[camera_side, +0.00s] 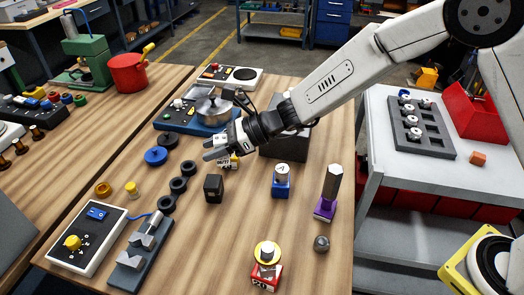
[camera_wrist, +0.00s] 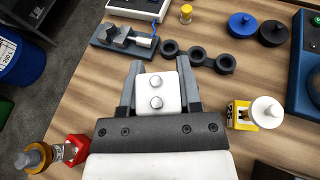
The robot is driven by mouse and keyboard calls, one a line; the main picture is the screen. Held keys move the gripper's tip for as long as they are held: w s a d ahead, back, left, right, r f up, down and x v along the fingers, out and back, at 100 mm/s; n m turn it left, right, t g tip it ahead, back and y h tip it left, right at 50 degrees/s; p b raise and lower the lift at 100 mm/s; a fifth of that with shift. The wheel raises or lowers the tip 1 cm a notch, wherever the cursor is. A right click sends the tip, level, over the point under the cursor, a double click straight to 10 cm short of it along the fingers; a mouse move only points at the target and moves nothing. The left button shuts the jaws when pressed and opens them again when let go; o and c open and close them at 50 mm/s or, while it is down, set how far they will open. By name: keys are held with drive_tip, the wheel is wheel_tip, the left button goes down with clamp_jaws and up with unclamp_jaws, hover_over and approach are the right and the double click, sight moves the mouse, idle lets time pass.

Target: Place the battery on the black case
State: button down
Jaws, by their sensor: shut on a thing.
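My gripper (camera_side: 206,149) hangs over the wooden table, fingers pointing down and left in the side view. In the wrist view its two grey fingers (camera_wrist: 158,88) are closed against both sides of a white block with two round silver studs (camera_wrist: 170,90), which appears to be the battery. In the side view my fingers mostly hide it. A small black box (camera_side: 213,188), which looks like the black case, stands on the table nearer the camera in the side view, apart from my gripper. I cannot make it out in the wrist view.
A yellow block (camera_side: 230,162) with a white knob stands close by my gripper. A chain of black rings (camera_side: 178,186) and a blue disc (camera_side: 156,156) lie left. A blue block (camera_side: 281,186) and a purple-based post (camera_side: 328,195) stand right. A pan (camera_side: 214,108) sits behind.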

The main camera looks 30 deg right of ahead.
drive_tip(key=shift+w+a+f, duration=0.3)
drive_tip(key=shift+w+f, duration=0.3)
drive_tip(key=shift+f, duration=0.2)
drive_tip(key=shift+w+a+f, duration=0.3)
drive_tip(key=shift+w+f, duration=0.3)
drive_tip(key=shift+f, duration=0.25)
drive_tip(key=shift+w+a+f, duration=0.3)
drive_tip(key=shift+w+f, duration=0.3)
drive_tip(key=shift+f, duration=0.2)
drive_tip(key=shift+w+f, duration=0.15)
drive_tip(key=shift+f, duration=0.1)
drive_tip(key=shift+a+f, duration=0.1)
drive_tip(key=shift+f, duration=1.45)
drive_tip(key=shift+f, duration=0.1)
drive_tip(key=shift+c, duration=1.5)
unclamp_jaws()
drive_tip(key=shift+f, duration=0.1)
